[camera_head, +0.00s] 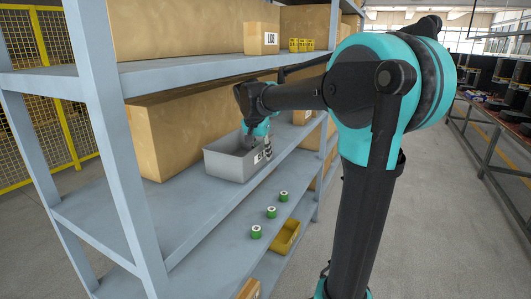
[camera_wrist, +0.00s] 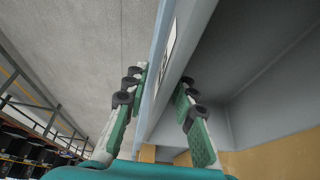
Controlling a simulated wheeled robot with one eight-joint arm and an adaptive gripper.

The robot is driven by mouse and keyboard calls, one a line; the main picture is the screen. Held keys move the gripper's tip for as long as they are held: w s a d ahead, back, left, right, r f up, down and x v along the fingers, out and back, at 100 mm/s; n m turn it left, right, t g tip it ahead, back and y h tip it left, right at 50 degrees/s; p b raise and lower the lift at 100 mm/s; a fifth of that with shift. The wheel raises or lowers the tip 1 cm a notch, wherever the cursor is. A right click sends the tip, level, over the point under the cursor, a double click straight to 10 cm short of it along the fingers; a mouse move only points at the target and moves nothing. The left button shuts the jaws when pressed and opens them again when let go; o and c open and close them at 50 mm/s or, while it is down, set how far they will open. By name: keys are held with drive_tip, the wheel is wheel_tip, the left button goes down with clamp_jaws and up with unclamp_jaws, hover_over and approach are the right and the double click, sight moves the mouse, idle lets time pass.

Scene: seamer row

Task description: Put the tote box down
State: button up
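The grey tote box (camera_head: 226,166) is upright on the middle shelf, close to the shelf's front edge, with a white label on its front. Whether its base bears fully on the shelf is hard to tell. My gripper (camera_head: 258,144) is at the tote's far right end. In the wrist view, my gripper's (camera_wrist: 163,80) two green-padded fingers stand on either side of the tote's labelled wall (camera_wrist: 172,62), one outside and one inside. The fingers are spread wider than the thin wall. Contact at the fingertips is unclear.
A large carton (camera_head: 170,140) stands left of the tote. On the lower shelf are several green-and-white rolls (camera_head: 271,212) and a yellow bin (camera_head: 286,236). A bench (camera_head: 490,130) stands across the aisle at right.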

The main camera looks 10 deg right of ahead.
sight(228, 157)
drive_tip(key=s+a, duration=0.1)
drive_tip(key=s, duration=0.1)
drive_tip(key=s+a, duration=0.2)
drive_tip(key=s, duration=0.1)
drive_tip(key=s+a, duration=0.2)
drive_tip(key=s, duration=0.1)
drive_tip(key=shift+a, duration=0.1)
